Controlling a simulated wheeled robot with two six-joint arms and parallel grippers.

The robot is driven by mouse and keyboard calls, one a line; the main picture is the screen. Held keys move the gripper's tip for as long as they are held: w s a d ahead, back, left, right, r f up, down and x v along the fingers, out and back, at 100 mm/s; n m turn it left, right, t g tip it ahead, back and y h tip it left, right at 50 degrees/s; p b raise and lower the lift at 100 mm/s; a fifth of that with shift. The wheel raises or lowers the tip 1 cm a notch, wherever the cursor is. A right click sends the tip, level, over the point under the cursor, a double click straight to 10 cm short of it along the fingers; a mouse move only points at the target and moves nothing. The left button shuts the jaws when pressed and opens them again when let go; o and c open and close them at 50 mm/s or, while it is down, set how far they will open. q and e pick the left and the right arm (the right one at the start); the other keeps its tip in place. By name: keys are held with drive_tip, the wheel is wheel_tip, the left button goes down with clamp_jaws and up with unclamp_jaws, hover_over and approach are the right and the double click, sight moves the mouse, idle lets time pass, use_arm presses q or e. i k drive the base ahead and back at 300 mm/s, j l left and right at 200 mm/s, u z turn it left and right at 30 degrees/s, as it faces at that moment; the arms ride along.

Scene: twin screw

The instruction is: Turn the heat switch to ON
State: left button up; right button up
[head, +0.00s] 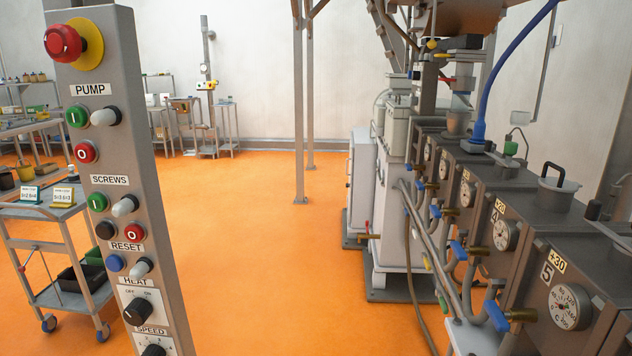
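The heat switch (137,311) is a black rotary knob low on the grey control panel (128,150) at the left of the head view. It sits under the HEAT label (135,282), with OFF marked at its upper left and ON at its upper right. The knob is small in the picture, and I cannot tell for sure which mark it points to. Neither of my grippers shows in the head view.
The speed knob (153,350) sits just below, cut by the frame edge. Above are the reset, screws and pump buttons and a red emergency stop (62,42). A trolley (70,210) stands behind left. The machine (560,240) fills the right. The orange floor (270,270) between is clear.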

sight(136, 313)
drive_tip(key=i+l+u, duration=0.1)
drive_tip(key=i+u, duration=0.15)
drive_tip(key=u, duration=0.2)
drive_tip(key=i+l+u, duration=0.2)
drive_tip(key=u, duration=0.25)
drive_tip(key=i+l+u, duration=0.2)
drive_tip(key=u, duration=0.25)
